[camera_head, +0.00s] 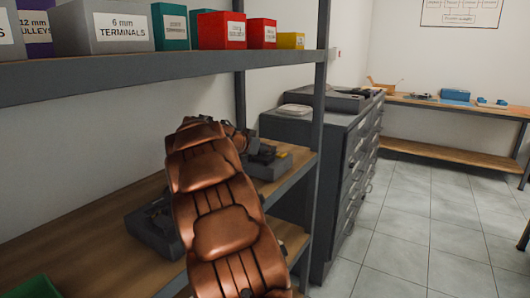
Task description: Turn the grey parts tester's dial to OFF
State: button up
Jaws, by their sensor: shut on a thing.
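A grey box (270,168), which looks like the parts tester, sits on the middle wooden shelf, just right of my copper-coloured arm. My gripper (256,150) is small and dark at the far end of the arm, at the box's top. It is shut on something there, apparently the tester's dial. The dial itself and its markings are hidden or too small to read, so I cannot tell where it points.
Another dark grey device (155,229) stands on the shelf left of my arm. Labelled bins (122,27) line the upper shelf (150,75). A steel post (318,140) stands right of the tester. A drawer cabinet (345,150) and workbench (450,103) lie beyond; the tiled floor (420,220) is clear.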

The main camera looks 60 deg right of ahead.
jog(key=t+b, duration=0.1)
jog(key=n+t+b, duration=0.1)
jog(key=shift+s+f+n+b, duration=0.2)
jog(key=shift+f+n+b, duration=0.1)
jog(key=shift+f, duration=0.1)
jog(key=shift+r+n+t+b, duration=0.25)
jog(key=shift+n+t+b, duration=0.1)
jog(key=shift+n+t, duration=0.05)
jog(key=o, duration=0.9)
jog(key=shift+w+r, duration=0.1)
jog(key=shift+a, duration=0.1)
jog(key=v, duration=1.2)
